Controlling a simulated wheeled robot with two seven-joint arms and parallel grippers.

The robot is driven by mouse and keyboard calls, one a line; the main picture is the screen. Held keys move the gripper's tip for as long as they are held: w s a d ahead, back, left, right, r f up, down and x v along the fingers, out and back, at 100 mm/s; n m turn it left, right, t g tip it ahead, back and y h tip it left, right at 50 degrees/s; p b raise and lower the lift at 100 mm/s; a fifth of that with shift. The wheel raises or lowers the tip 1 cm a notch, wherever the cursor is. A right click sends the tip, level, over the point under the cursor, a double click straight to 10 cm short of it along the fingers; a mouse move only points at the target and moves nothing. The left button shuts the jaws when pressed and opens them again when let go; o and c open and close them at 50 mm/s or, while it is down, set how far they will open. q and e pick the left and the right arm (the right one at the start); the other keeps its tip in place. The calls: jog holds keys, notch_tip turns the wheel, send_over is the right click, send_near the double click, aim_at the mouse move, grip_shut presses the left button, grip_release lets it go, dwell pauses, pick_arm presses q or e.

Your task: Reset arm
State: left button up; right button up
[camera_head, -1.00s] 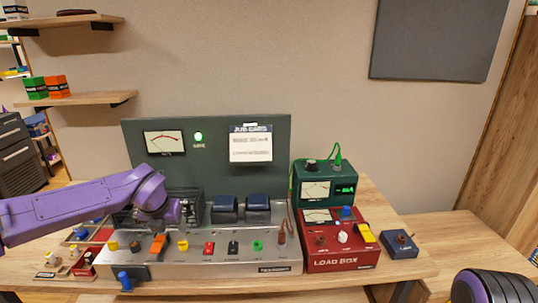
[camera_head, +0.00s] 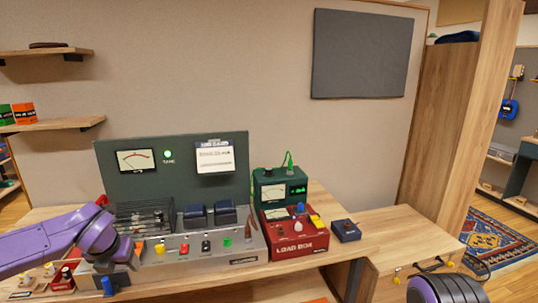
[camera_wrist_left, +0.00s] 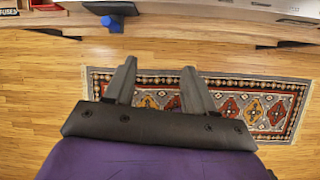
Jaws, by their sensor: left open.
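My left arm comes in from the left in the head view, its purple wrist in front of the left part of the amp bench unit (camera_head: 215,262). The left gripper (camera_head: 124,250) is only partly visible there, as a dark part at the wrist's end. In the left wrist view the two dark fingers (camera_wrist_left: 160,68) stand apart with nothing held between them. They point toward the bench edge, with the floor and a patterned rug (camera_wrist_left: 255,108) behind. Part of my right arm shows at the bottom right of the head view; its gripper is out of the picture.
A red load box (camera_head: 297,247), a green meter box (camera_head: 268,178) and a small blue switch box (camera_head: 345,231) stand right of the unit. Bare wood (camera_head: 395,228) lies right.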

pick_arm(q)
jog(key=s+d+f+m+t+y, duration=0.1)
jog(key=s+d+f+m+y, duration=0.2)
jog(key=f+m, duration=0.65)
jog(key=s+d+f+m+t, duration=0.1)
jog(key=s+d+f+m, duration=0.35)
jog(key=f+m, duration=0.45)
jog(key=s+f+m+g, duration=0.1)
jog(key=s+f+m, duration=0.3)
jog(key=s, duration=0.5)
jog(key=s+f+m+g, duration=0.1)
jog(key=s+f+m, duration=0.3)
jog(key=s, duration=0.5)
jog(key=s+a+f+m+g+h, duration=0.1)
jog(key=s+f+m, duration=0.3)
jog(key=s, duration=0.5)
notch_tip(320, 180, down, 2)
jog(key=shift+f+g, duration=0.1)
jog(key=shift+g, duration=0.4)
jog(key=shift+w, duration=0.1)
